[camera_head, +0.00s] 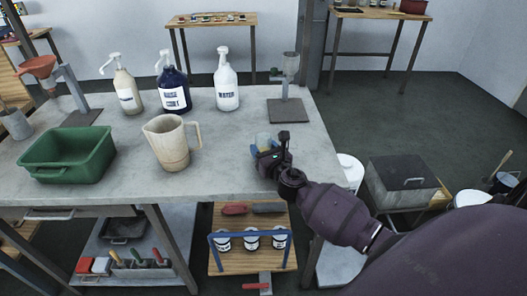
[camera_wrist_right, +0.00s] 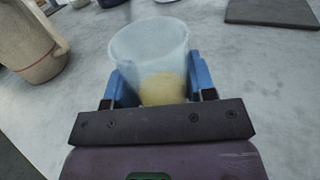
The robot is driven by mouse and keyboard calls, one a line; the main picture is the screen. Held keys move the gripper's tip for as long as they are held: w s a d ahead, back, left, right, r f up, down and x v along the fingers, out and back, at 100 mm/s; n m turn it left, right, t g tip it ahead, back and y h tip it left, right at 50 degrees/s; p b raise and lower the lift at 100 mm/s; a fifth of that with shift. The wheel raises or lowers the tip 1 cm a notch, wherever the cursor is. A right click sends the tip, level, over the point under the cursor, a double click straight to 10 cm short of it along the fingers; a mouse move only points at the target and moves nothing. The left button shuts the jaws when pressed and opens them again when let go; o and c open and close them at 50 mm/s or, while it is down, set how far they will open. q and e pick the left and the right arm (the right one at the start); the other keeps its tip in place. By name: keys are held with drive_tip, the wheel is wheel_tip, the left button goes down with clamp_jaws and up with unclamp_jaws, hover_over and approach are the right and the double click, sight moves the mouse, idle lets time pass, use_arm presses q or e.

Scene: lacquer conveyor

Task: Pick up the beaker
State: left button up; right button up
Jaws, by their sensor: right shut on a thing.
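A small translucent beaker (camera_wrist_right: 150,50) with something yellowish low inside it stands out in the right wrist view, between the two blue fingers of my right gripper (camera_wrist_right: 157,88). The fingers are shut on its sides. In the head view the beaker (camera_head: 263,140) is partly hidden by my right gripper (camera_head: 268,155), near the front right of the grey table (camera_head: 225,165). The beaker looks upright. I cannot tell whether its base touches the table. My left gripper is not in view.
A beige pitcher (camera_head: 168,148) stands left of the beaker, with a green bin (camera_head: 68,160) farther left. Pump bottles, including the white one (camera_head: 227,88), stand behind. A stand with a dark base (camera_head: 289,111) is at back right. The table between pitcher and beaker is clear.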

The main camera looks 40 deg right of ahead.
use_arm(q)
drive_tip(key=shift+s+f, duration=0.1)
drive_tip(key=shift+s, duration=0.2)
use_arm(e)
drive_tip(key=shift+r, duration=0.15)
drive_tip(key=shift+r+p, duration=0.5)
drive_tip(key=shift+r, duration=0.35)
use_arm(q)
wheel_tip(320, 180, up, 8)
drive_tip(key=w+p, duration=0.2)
drive_tip(key=p, duration=0.3)
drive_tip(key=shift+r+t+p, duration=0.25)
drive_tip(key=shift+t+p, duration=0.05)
drive_tip(key=shift+p, duration=0.05)
use_arm(e)
wheel_tip(320, 180, up, 18)
drive_tip(key=shift+a, duration=0.1)
